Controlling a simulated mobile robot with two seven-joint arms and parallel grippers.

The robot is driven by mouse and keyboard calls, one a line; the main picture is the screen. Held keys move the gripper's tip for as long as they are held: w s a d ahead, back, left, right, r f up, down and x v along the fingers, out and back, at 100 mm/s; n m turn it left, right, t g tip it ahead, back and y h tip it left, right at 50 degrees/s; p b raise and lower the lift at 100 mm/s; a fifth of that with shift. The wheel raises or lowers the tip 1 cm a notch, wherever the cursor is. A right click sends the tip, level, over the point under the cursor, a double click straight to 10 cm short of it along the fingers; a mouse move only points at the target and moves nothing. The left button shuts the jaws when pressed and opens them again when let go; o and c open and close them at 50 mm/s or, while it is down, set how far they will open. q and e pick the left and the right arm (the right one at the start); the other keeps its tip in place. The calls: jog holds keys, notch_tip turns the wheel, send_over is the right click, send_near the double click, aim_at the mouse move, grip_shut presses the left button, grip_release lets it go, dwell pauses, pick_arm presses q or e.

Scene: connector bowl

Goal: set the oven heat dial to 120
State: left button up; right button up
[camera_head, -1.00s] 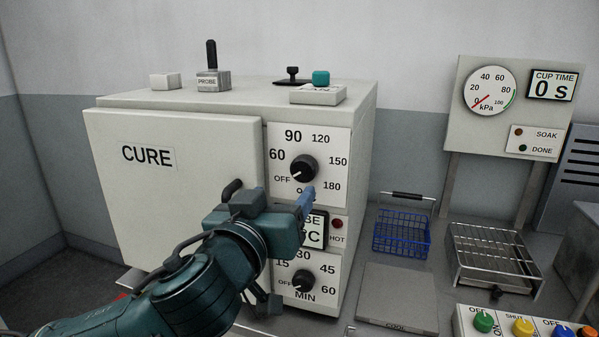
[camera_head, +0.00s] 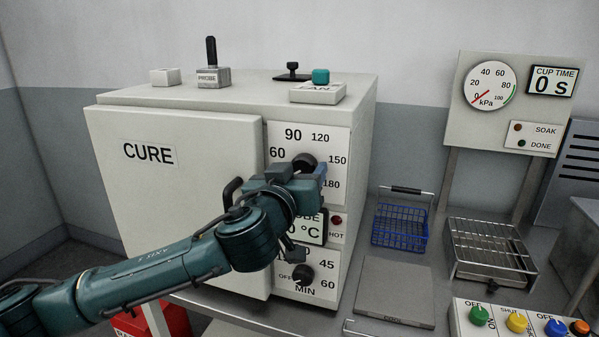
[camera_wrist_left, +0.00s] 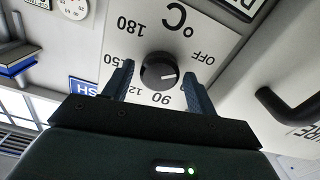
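The oven's heat dial (camera_head: 305,162) is a black round knob on the white upper panel. My left gripper (camera_head: 299,173) is in front of it and hides its lower part in the head view. In the left wrist view the dial (camera_wrist_left: 157,72) sits between the two fingers of my left gripper (camera_wrist_left: 158,74), which are open with visible gaps on both sides. The dial's white mark points toward the OFF side, away from 120. The label 120 (camera_head: 320,138) is visible in the head view; the left finger partly covers it in the wrist view. My right gripper is not in view.
The oven door (camera_head: 180,205), marked CURE, is shut, with a black handle (camera_head: 230,193) beside my wrist. The minute dial (camera_head: 303,274) is below. A blue basket (camera_head: 401,225) and a wire rack (camera_head: 490,249) stand to the right.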

pick_arm(q)
jog(key=c, duration=0.8)
jog(key=shift+o, duration=0.2)
